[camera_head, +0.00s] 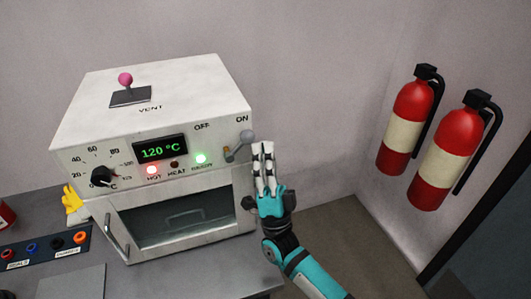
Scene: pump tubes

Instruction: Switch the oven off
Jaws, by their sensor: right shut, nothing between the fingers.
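The white oven (185,90) stands on the grey bench at the left. Its display (160,148) reads 120 °C in green. The HOT lamp (152,170) glows red, the HEAT lamp (174,165) is dark and the READY lamp (200,158) glows green. The switch lever (246,137), with a grey knob, tilts up to the right, towards the ON label. My right gripper (263,148) is shut and empty, with its white fingers pointing up just right of the lever. I cannot tell whether they touch it. My left gripper is out of view.
A temperature dial (104,177) and a pink-knobbed vent lever (125,79) are on the oven. A socket panel (45,249) and a yellow item (75,205) are at the left. Red extinguishers (408,125) hang on the right wall.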

